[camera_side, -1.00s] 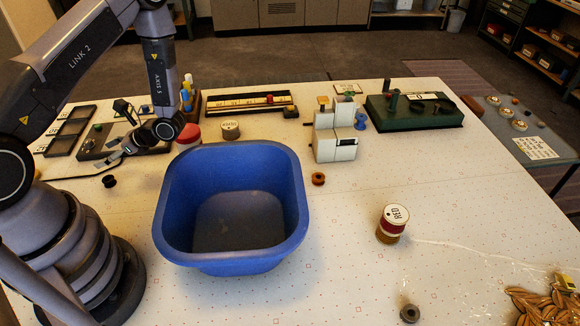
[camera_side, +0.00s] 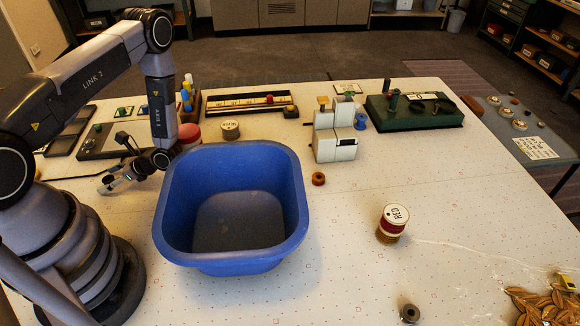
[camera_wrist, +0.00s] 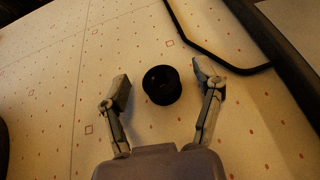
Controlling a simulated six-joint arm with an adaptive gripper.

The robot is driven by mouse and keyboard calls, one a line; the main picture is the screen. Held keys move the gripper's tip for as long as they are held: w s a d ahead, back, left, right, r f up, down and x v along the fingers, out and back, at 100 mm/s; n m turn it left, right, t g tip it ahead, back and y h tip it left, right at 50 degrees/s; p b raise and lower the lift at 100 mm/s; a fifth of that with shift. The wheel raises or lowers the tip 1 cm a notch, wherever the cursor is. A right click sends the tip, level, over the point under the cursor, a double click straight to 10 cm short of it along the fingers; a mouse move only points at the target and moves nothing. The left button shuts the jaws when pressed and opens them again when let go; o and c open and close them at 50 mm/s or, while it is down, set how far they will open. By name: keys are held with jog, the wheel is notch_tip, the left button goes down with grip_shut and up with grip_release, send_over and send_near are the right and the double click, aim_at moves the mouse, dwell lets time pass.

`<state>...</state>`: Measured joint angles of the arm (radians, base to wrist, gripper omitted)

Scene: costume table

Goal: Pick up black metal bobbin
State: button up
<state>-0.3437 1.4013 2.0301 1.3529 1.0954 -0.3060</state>
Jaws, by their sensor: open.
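The black metal bobbin (camera_wrist: 162,85) is a short dark spool on the white marked table. In the wrist view it lies between the two spread fingers of my gripper (camera_wrist: 161,88), with gaps on both sides, nearer the right finger. My gripper is open and holds nothing. In the side view my gripper (camera_side: 106,186) is low over the table, left of the blue tub, and hides most or all of the bobbin there. I cannot tell the exact height of the fingertips above the table.
The blue tub (camera_side: 186,249) stands just right of my gripper. A black cable (camera_wrist: 196,42) runs past the bobbin. A brown bobbin (camera_side: 318,179), a grey bobbin (camera_side: 409,313) and a red-labelled spool (camera_side: 392,222) stand further right. The table between them is mostly clear.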

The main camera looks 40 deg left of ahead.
jog(key=c, duration=1.1)
jog(key=shift+o, duration=0.2)
jog(key=shift+r, duration=0.15)
